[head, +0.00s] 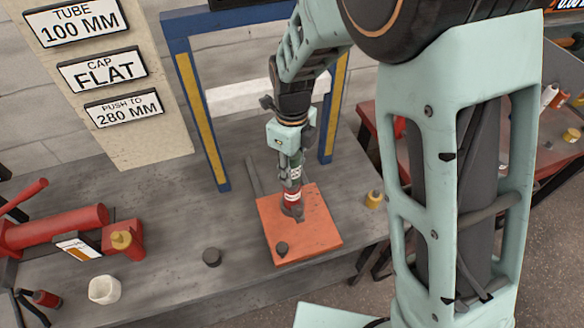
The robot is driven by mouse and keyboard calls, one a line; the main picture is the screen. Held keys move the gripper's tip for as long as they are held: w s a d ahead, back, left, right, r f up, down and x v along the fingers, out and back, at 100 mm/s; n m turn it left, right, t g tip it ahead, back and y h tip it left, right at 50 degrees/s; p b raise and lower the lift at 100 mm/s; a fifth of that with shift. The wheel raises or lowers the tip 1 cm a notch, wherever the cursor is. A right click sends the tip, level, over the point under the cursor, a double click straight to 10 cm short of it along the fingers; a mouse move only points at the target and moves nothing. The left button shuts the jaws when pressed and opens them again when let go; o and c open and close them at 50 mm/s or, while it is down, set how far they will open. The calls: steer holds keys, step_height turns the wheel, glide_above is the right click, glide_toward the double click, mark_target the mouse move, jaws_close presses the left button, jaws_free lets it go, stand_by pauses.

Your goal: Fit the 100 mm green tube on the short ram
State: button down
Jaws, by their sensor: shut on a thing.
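My gripper (290,175) points down over an orange mat (318,235) on the bench. It is shut on a short red cylindrical piece with a dark lower end (292,198), possibly the short ram. The piece is upright at the mat, but I cannot tell whether it touches. The jaws hide its upper part. I cannot make out a green tube. Wall signs read "TUBE 100 MM" (75,22), "CAP FLAT" (103,69) and "PUSH TO 280 MM" (124,108).
A dark knob (281,249) lies on the mat and a dark cap (211,257) left of it. A white cup (104,289) and red equipment (60,228) are at left. A blue and yellow frame (196,110) stands behind. A yellow-topped piece (374,199) is at right.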

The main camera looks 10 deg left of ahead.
steer(key=shift+f+b, duration=0.6)
steer(key=shift+f, duration=0.4)
steer(key=c, duration=1.4)
jaws_free()
step_height(320, 180, up, 12)
steer(key=shift+r, duration=0.1)
